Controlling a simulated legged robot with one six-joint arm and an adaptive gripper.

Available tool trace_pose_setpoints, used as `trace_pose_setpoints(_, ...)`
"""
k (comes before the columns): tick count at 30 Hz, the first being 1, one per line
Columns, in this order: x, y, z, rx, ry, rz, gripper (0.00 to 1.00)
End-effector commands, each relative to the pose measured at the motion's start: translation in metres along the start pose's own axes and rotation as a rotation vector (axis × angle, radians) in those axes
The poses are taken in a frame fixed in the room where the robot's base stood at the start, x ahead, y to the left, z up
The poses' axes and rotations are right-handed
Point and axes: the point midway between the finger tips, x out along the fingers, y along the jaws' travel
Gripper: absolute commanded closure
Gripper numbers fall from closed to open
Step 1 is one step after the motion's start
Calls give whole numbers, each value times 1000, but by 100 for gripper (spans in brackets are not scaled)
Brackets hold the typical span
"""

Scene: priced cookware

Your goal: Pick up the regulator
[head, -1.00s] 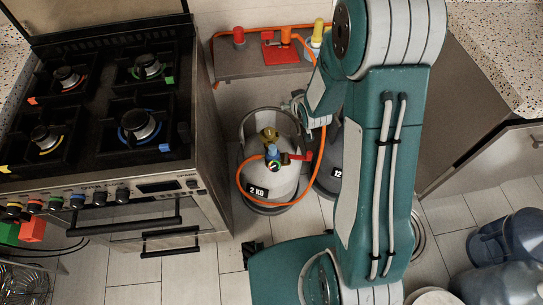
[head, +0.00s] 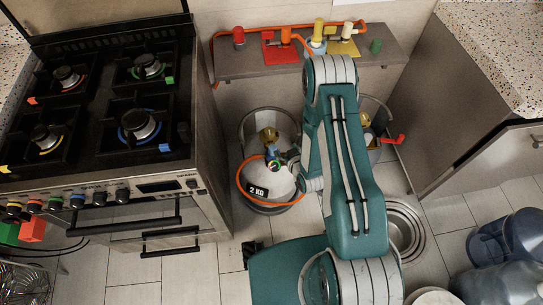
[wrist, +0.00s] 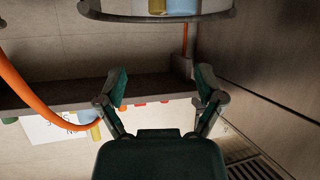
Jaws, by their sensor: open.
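The regulator (head: 272,155) is a small piece with blue and dark parts, beside the brass valve on top of the pale 2 KG gas cylinder (head: 285,184) in the head view. An orange hose (head: 240,180) loops around it. My gripper (wrist: 162,88) is open in the wrist view, with nothing between its fingers. In the head view my gripper is mostly hidden by my arm, just right of the regulator. The wrist view looks upside down; a metal ring with yellow and blue pieces is cut off at its top edge, and I cannot tell whether these belong to the regulator.
A stove (head: 105,110) stands left of the cylinder. Behind is a shelf (head: 240,62) with coloured fittings. A second cylinder with a red handle (head: 393,139) stands right, partly behind my arm. Nested metal bowls (head: 412,235) and blue water bottles (head: 512,237) lie further right.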

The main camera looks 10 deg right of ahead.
Motion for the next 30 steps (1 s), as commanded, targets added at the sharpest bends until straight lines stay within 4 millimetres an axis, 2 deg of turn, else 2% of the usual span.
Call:
trace_pose_setpoints(1,-2,-4,14,7,6,-5,13)
trace_pose_setpoints(4,-6,-10,34,18,31,-11,13)
trace_pose_setpoints(10,-14,-18,54,32,64,-18,13)
trace_pose_setpoints(14,-8,-19,56,33,72,-19,13)
trace_pose_setpoints(21,30,-20,53,32,71,-19,13)
trace_pose_setpoints(30,60,-24,45,32,72,-20,13)
